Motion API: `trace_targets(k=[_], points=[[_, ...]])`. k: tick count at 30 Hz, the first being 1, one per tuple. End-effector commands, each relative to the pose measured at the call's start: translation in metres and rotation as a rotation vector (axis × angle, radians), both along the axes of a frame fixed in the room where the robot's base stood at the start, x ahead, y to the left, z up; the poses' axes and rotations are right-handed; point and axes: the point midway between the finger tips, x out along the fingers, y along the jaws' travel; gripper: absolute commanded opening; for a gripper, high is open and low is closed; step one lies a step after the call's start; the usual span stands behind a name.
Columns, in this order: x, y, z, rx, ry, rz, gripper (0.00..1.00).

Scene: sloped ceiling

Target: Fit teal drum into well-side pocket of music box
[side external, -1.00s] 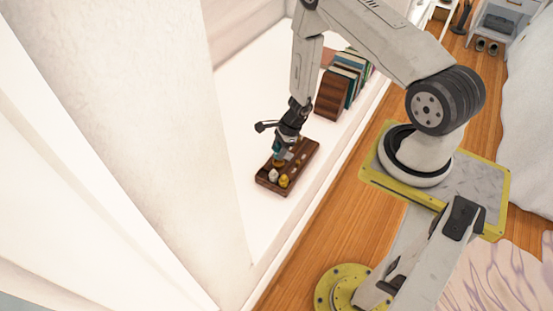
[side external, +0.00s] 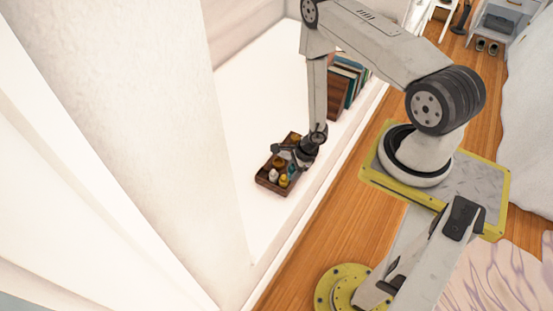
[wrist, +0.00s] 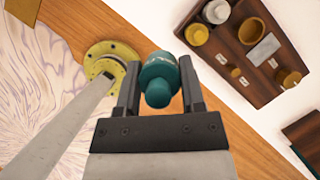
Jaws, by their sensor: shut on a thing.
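The teal drum (wrist: 158,72) is between the two fingers of my gripper (wrist: 160,66) in the wrist view, with its rounded narrower end toward the camera. In the side view a small teal patch (side external: 291,169) shows by my gripper at the music box. The music box (wrist: 242,72) is a dark brown wooden tray at the upper right of the wrist view, apart from the drum in that picture. It holds a white piece (wrist: 215,11), a yellow piece (wrist: 197,34) and ochre round parts (wrist: 250,31). My wrist hides part of the box in the side view.
A row of books (side external: 345,82) stands on the white ledge behind the box. The ledge (side external: 240,110) is clear to the box's left. A pale wall or curtain (side external: 175,120) rises at the left. The ledge drops to a wooden floor (side external: 330,220) at the right.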

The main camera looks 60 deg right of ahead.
Motion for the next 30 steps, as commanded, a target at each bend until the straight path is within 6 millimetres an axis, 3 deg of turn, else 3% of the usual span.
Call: trace_targets(k=[8, 30], points=[[0.008, -0.002, -0.004, 0.000, -0.002, 0.001, 0.00], [0.089, -0.018, -0.040, -0.001, -0.001, 0.002, 0.00]])
